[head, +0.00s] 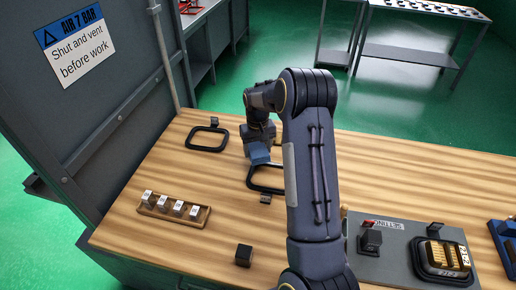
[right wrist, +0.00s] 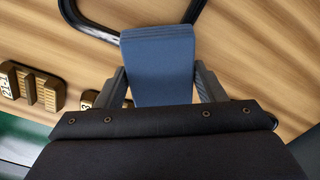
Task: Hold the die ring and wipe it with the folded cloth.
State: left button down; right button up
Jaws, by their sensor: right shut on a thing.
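The folded cloth is a blue pad (head: 259,155), and it also shows in the right wrist view (right wrist: 160,62). My right gripper (head: 260,146) is shut on it, with one finger on each side of the cloth in the right wrist view. A black rounded ring (head: 266,191) lies flat on the wooden bench under and beside the cloth, partly hidden by my right arm. Its dark bar shows at the top of the right wrist view (right wrist: 92,30). I cannot tell whether cloth and ring touch. A similar black ring (head: 207,148) lies further left. I cannot tell which is the die ring. My left gripper is out of view.
A wooden tray (head: 154,212) with several small blocks lies at the left. A dark block (head: 244,255) stands near the front. A grey plate (head: 395,265) with fixtures lies at the right, and a blue item (head: 505,240) at the right edge. A grey wall borders the bench's left.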

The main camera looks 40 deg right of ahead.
jog(key=shift+w+d+r, duration=0.1)
jog(key=shift+w+d, duration=0.05)
jog(key=shift+d, duration=0.05)
jog(key=shift+r+p, duration=0.25)
jog(key=shift+p, duration=0.05)
jog(key=shift+r+p, duration=0.8)
jog(key=shift+r, duration=0.55)
jog(key=shift+f, duration=0.1)
